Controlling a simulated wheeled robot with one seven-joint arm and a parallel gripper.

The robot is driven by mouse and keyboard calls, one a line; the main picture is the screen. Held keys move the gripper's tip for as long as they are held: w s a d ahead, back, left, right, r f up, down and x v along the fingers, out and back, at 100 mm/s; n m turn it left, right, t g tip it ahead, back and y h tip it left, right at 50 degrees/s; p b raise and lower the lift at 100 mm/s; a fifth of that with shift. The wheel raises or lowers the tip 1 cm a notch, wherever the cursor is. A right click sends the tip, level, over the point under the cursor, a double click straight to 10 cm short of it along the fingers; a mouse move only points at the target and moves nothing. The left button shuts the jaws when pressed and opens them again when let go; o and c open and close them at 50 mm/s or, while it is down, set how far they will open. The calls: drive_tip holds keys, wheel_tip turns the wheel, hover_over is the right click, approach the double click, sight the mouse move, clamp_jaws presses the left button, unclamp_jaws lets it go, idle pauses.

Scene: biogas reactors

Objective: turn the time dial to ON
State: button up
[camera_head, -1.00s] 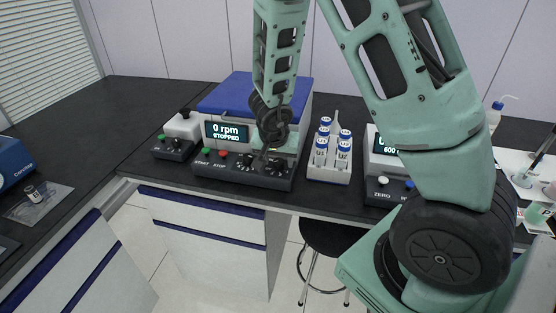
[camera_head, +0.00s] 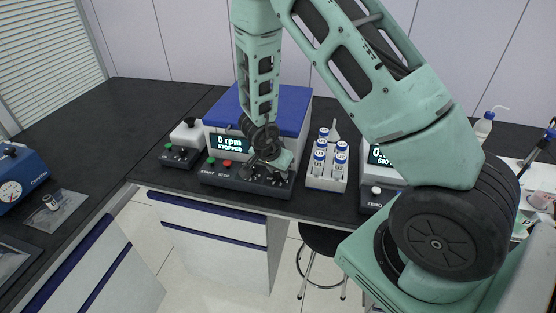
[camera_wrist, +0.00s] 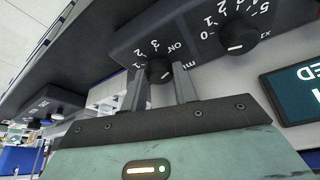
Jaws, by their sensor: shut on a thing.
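The time dial (camera_wrist: 157,70) is a small black knob on the dark front panel of the centrifuge-like machine, with numbers, "ON" and "min" printed around it. My gripper (camera_wrist: 160,80) has one finger on each side of this dial and is shut on it. The dial's exact pointer direction is hard to tell. A second dial marked "x1" (camera_wrist: 238,38) sits beside it with its own number scale. In the head view my gripper (camera_head: 268,163) is at the machine's front panel (camera_head: 222,180), and it hides the dials there.
The machine's screen (camera_head: 230,145) reads "0 rpm STOPPED", with START and STOP buttons below it. A white rack (camera_head: 326,180) of capped tubes stands close on the right. A small device with a black knob (camera_head: 186,137) stands on the left.

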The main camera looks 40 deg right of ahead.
idle(0.3)
drive_tip(key=o, duration=1)
drive_tip(key=p+v, duration=0.4)
drive_tip(key=v, duration=1.3)
drive_tip(key=shift+w+a+r, duration=0.1)
drive_tip(key=shift+w+r, duration=0.05)
drive_tip(key=shift+r, duration=0.05)
drive_tip(key=shift+a, duration=0.1)
